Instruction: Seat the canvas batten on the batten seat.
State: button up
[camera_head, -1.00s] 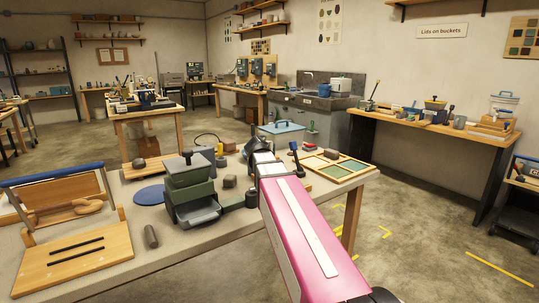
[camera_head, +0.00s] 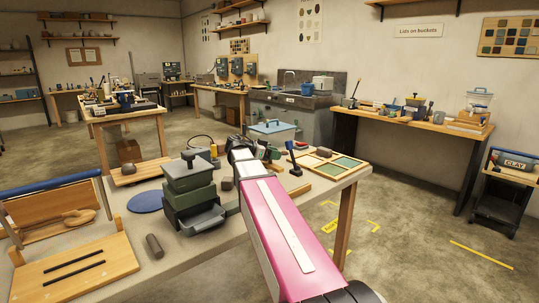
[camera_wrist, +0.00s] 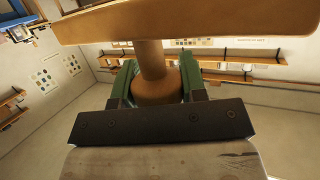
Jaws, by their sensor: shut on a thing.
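In the wrist view my gripper (camera_wrist: 155,80) has its green fingers shut on a round wooden grip (camera_wrist: 152,58). The grip joins a broad wooden bar (camera_wrist: 195,19) across the top of that view; this looks like the canvas batten. In the head view the pink arm covers most of my gripper and the held thing cannot be made out. A light wooden board with two dark strips (camera_head: 50,284) lies at the front left of the table; it may be the batten seat, but I cannot tell for sure.
A wooden stand with a blue bar (camera_head: 50,187) is at the table's left. A stacked green-grey box (camera_head: 190,185), a blue disc (camera_head: 145,202) and a dark cylinder (camera_head: 155,246) stand near the arm. A framed tray (camera_head: 345,168) lies at the right end.

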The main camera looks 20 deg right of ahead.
aim_at(267, 167)
dwell(0.5)
jog(key=shift+f, duration=1.95)
jog(key=shift+f, duration=1.5)
dwell(2.4)
jog(key=o, duration=0.8)
jog(key=shift+v, duration=1.4)
